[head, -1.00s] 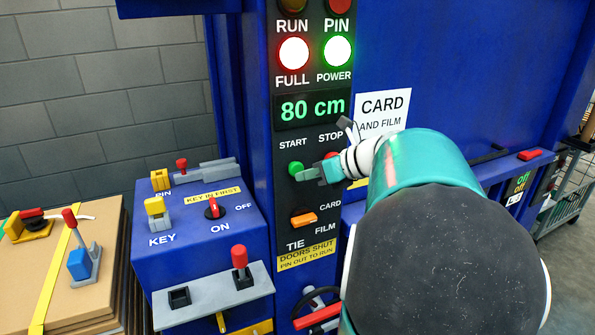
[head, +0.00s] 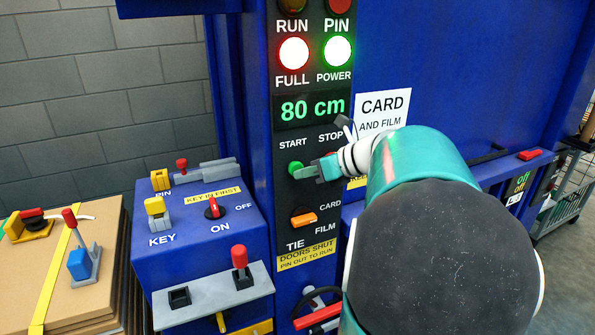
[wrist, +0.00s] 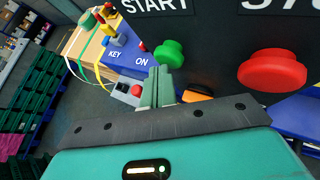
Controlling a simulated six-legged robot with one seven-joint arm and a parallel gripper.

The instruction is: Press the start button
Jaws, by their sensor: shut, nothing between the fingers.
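The green start button (head: 296,168) is on the dark control panel under the word START; in the wrist view the green start button (wrist: 169,54) is just above and right of my fingertips. My gripper (head: 304,174) is shut and empty, its tips at the button's lower right edge in the head view. In the wrist view my gripper (wrist: 158,72) points up toward the panel beside the button. I cannot tell whether the tips touch it. The red stop button (wrist: 272,70) is to the right and partly hidden by my gripper in the head view.
Below the start button is the orange card/film switch (head: 303,219). The display (head: 312,108) reads 80 cm, and the FULL (head: 293,53) and POWER (head: 337,51) lamps are lit. A blue box (head: 190,246) with key switch and levers stands left of the panel.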

